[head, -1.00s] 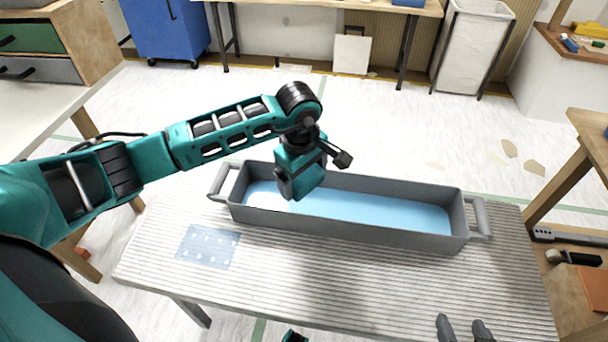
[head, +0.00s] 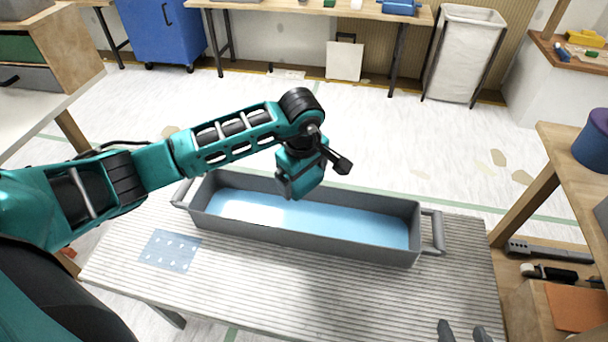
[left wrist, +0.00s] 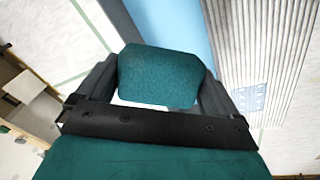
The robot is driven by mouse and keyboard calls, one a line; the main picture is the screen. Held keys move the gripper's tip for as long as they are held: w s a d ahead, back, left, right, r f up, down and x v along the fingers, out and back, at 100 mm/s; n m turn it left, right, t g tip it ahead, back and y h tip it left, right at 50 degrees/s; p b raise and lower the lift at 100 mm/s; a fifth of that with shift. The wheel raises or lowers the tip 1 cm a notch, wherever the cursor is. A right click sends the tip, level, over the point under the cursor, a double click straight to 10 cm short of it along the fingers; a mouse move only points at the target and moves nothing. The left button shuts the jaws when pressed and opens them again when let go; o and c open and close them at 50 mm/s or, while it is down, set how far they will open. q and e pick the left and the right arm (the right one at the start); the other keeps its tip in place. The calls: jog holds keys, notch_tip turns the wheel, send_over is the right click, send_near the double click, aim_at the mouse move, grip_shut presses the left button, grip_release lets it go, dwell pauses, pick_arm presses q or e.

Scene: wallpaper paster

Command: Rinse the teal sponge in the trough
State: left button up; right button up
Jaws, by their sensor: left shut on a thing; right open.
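The teal sponge (left wrist: 160,70) is gripped between the two dark fingers of my left gripper (left wrist: 157,88) in the left wrist view. In the head view my left gripper (head: 302,178) is over the middle of the grey trough (head: 300,236), and the sponge cannot be made out there. The trough holds light blue water (head: 350,222) and stands on the ribbed table. Whether the sponge touches the water cannot be told. My right gripper (head: 463,333) is open and empty at the bottom edge, above the table's front right.
The ribbed table (head: 330,295) is clear in front of the trough. A translucent blue dotted sheet (head: 170,250) lies at its left. A wooden workbench (head: 570,165) with a purple-blue container (head: 594,140) stands at right. A white bin (head: 465,55) stands at the back.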

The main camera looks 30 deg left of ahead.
pick_arm(q)
jog(key=shift+w+d, duration=0.15)
pick_arm(e)
jog(key=shift+w+d, duration=0.1)
jog(key=shift+d, duration=0.15)
pick_arm(q)
notch_tip(320, 180, down, 12)
jog(key=b, duration=0.9)
jog(key=shift+f+b, duration=0.1)
jog(key=shift+b, duration=0.3)
pick_arm(e)
jog(key=f, duration=0.9)
jog(key=shift+w+a, duration=0.1)
jog(key=shift+a, duration=0.15)
pick_arm(q)
jog(key=shift+f, duration=0.2)
pick_arm(e)
jog(key=shift+w+a+r+y, duration=0.2)
jog(key=shift+a+r+y, duration=0.1)
jog(key=shift+r, duration=0.25)
pick_arm(q)
jog(key=shift+f, duration=0.2)
pick_arm(e)
jog(key=shift+f, duration=0.1)
pick_arm(q)
jog(key=shift+f, duration=0.95)
pick_arm(e)
jog(key=shift+s+d+f, duration=0.1)
